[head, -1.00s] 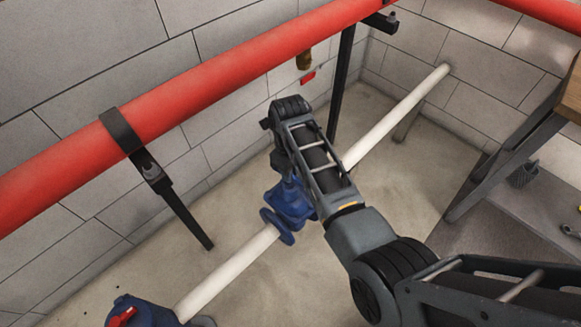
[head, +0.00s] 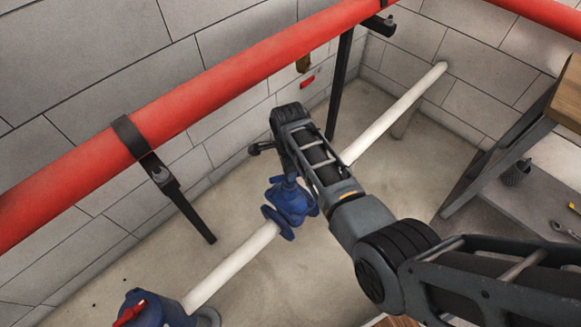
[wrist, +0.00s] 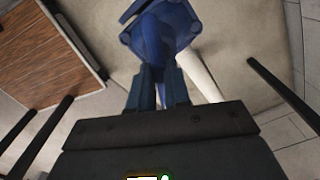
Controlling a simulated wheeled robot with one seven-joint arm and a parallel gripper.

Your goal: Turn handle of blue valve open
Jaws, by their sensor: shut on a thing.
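The blue valve (head: 291,203) sits on the white pipe, below the end of my arm in the head view. In the wrist view its blue body (wrist: 162,32) fills the top middle, straight ahead of my gripper (wrist: 157,82). The two fingers are close together and shut on the valve's handle, with blue showing between them. The fingers and my arm hide most of the handle, so its exact angle cannot be told. In the head view my wrist covers the gripper from above.
A thick red pipe (head: 200,110) runs along the wall, held by black brackets (head: 180,200). The white pipe (head: 232,264) runs diagonally over the floor. Another blue fitting with a red handle (head: 130,312) stands at bottom left. A wooden-topped table (head: 565,100) stands at right.

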